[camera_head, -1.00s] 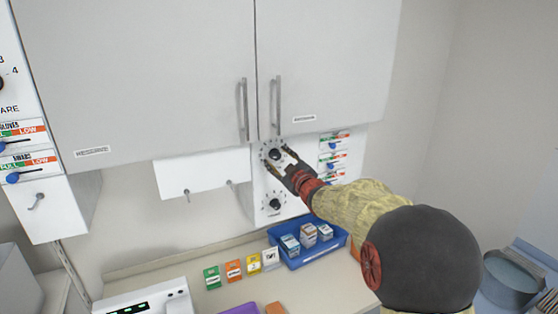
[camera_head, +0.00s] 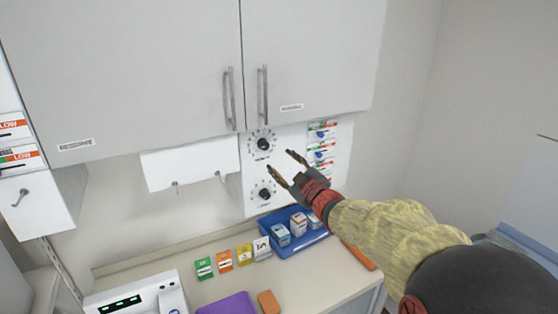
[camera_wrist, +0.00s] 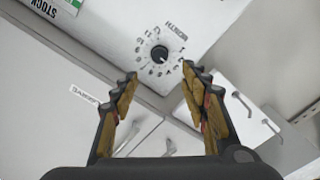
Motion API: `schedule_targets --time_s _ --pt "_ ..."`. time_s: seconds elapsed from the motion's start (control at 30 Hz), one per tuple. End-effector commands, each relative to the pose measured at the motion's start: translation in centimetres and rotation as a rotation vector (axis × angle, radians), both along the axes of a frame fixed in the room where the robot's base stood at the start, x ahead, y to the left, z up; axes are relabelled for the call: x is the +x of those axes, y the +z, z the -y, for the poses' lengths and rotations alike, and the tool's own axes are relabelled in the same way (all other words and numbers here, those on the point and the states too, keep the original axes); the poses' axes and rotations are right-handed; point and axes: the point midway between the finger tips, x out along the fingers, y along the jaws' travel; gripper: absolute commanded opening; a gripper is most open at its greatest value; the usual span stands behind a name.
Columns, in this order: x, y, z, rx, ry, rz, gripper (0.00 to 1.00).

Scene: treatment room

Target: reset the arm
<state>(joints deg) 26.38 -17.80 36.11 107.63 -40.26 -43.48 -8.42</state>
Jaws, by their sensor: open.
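My gripper (camera_head: 284,170) is open and empty in the head view, in front of the white dial panel (camera_head: 285,140) under the wall cabinet. It also shows in the wrist view (camera_wrist: 160,95) with its two fingers spread apart. The upper black knob (camera_head: 263,144) is up and left of my fingers, apart from them. In the wrist view the black knob (camera_wrist: 159,53) with a ring of numbers lies beyond the gap between the fingertips. The lower black knob (camera_head: 264,194) is to the left of and below my fingers in the head view.
A blue tray (camera_head: 277,251) with several small boxes stands on the counter (camera_head: 335,281) below my arm. Coloured cards, a purple item (camera_head: 228,304) and a white device (camera_head: 137,298) are farther left. Grey cabinet doors (camera_head: 310,60) with handles hang above.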

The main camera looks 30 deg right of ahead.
Motion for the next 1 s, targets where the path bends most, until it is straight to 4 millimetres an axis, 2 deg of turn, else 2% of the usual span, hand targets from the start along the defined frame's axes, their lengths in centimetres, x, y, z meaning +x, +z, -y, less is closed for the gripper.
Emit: schedule_targets --time_s 0.57,0.67,0.77,0.83,0.93,1.0 --pt "-0.2 0.0 0.0 0.002 -0.001 -0.001 0.45" --pt "-0.3 -1.0 0.6 0.01 -0.023 -0.035 0.45" --pt "-0.7 -3.7 2.5 0.047 -0.097 -0.126 0.45" --pt "-1.9 -7.1 4.2 0.098 -0.181 -0.232 0.45" --pt "-5.1 -11.0 6.4 0.185 -0.319 -0.382 0.45" --pt "-8.0 -13.3 6.8 0.246 -0.405 -0.48 0.45"
